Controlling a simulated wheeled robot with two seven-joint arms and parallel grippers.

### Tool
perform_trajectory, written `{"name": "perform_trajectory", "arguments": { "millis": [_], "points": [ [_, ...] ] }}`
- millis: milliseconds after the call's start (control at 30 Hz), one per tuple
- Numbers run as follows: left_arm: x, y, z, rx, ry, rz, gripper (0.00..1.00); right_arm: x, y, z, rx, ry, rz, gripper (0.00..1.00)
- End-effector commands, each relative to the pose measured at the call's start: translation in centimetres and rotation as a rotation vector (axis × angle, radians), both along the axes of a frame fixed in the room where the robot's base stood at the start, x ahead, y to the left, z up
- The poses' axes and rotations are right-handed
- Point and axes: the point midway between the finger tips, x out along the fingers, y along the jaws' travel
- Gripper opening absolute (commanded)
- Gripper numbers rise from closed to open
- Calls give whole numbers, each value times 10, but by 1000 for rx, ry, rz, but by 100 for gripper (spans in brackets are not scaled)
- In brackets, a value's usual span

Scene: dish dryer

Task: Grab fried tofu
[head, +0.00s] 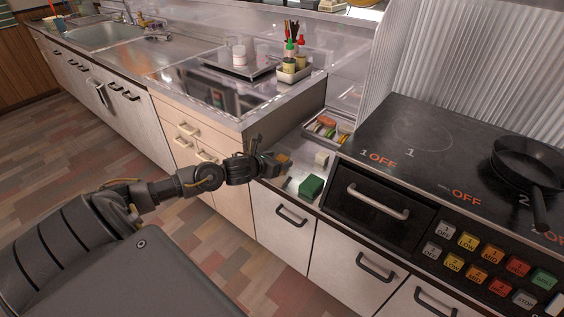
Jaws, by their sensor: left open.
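A small tan-brown piece that looks like the fried tofu (282,157) is on the low metal counter, right at the tip of my left gripper (276,166). The gripper is open, reaching in from the left over the counter's front left part. Its dark fingers partly hide the piece, and I cannot tell whether they touch it or are around it. My right gripper is out of view.
A green block (311,187) and a small whitish block (321,158) sit to the right on the counter. A tray of food pieces (327,128) stands behind. The raised stove (440,150) with a black pan (530,165) borders the right; a higher counter (225,110) borders the left.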

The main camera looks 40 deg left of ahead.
Motion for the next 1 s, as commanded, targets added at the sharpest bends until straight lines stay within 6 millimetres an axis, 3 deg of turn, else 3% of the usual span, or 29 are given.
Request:
{"name": "perform_trajectory", "arguments": {
  "millis": [133,400,767,1000],
  "points": [
    [13,1,-6,0,-1,1,64,-1,0,2,-1,4,0,0],
    [15,0,-7,1,0,0,62,0,0,4,0,0,-1,0],
    [14,0,-7,0,0,0,16,-3,0,3,1,3,-1,0],
    [14,1,-6,0,-1,0,16,-3,0,3,1,3,-1,0]
  ]
}}
